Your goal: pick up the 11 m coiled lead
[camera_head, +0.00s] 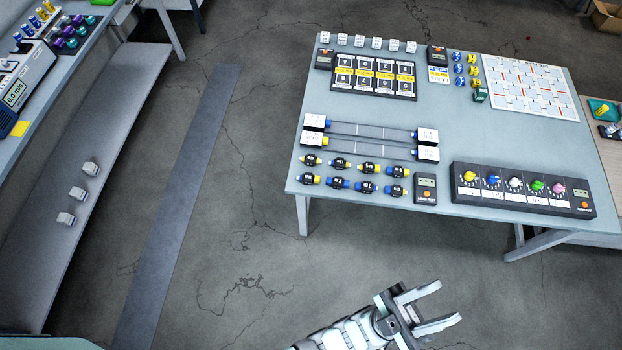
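Several small black coiled leads (369,167) with yellow or blue ends lie in two rows at the front left of the grey-blue table (460,125). Each has a small white marking, too small to read surely, so I cannot tell which is the 11 m one. My gripper (446,304) is at the bottom of the view, over the floor in front of the table. Its two fingers are spread apart and nothing is between them. It is well apart from the leads.
A black meter (425,190) lies right of the leads. A black panel with coloured knobs (522,190) is farther right. Rails with white end blocks (370,132) lie behind the leads. A long bench (115,125) stands at left. The floor before the table is clear.

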